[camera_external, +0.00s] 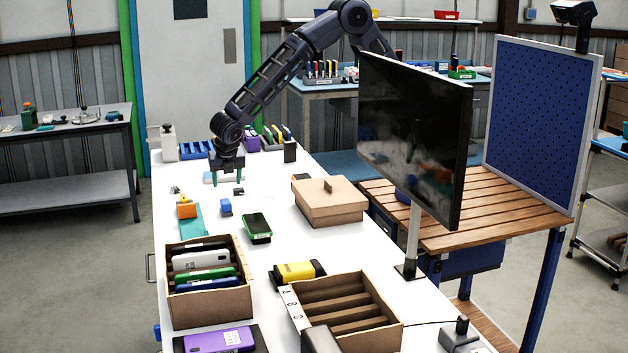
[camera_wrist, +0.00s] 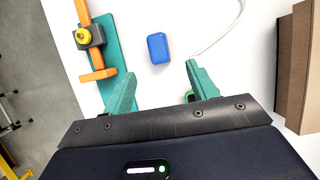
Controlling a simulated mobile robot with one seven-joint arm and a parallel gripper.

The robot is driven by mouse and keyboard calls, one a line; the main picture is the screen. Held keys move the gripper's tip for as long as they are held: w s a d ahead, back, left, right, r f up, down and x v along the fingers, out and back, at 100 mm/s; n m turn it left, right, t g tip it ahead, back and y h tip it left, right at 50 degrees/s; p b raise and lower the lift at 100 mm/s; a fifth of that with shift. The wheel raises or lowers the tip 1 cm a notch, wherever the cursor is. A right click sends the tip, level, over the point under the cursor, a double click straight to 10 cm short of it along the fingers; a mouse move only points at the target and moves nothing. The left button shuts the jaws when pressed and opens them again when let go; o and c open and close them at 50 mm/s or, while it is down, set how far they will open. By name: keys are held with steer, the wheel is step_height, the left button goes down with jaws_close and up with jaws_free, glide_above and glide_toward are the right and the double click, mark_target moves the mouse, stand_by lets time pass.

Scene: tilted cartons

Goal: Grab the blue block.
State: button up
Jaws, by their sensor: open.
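The blue block (camera_external: 226,206) lies on the white table, right of a teal plate that carries orange parts. In the wrist view the blue block (camera_wrist: 158,48) is a small rounded block, fully visible, beyond the fingertips and between their lines. My gripper (camera_external: 226,182) is above the table, farther back than the block in the external view, pointing down. In the wrist view my gripper (camera_wrist: 160,78) has its two teal fingers spread wide with nothing between them. The fingers do not touch the block.
The teal plate with orange parts (camera_wrist: 112,60) lies close left of the block. A green-edged dark device (camera_external: 257,228) and a closed cardboard box (camera_external: 330,203) are to the right. A carton of phones (camera_external: 208,290) stands in front. A thin cable (camera_wrist: 218,35) curves right of the block.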

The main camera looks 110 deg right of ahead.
mark_target(225, 201)
steer(key=x, duration=1.1)
steer(key=shift+w+d+r, duration=0.1)
steer(key=shift+w, duration=0.1)
steer(key=c, duration=1.1)
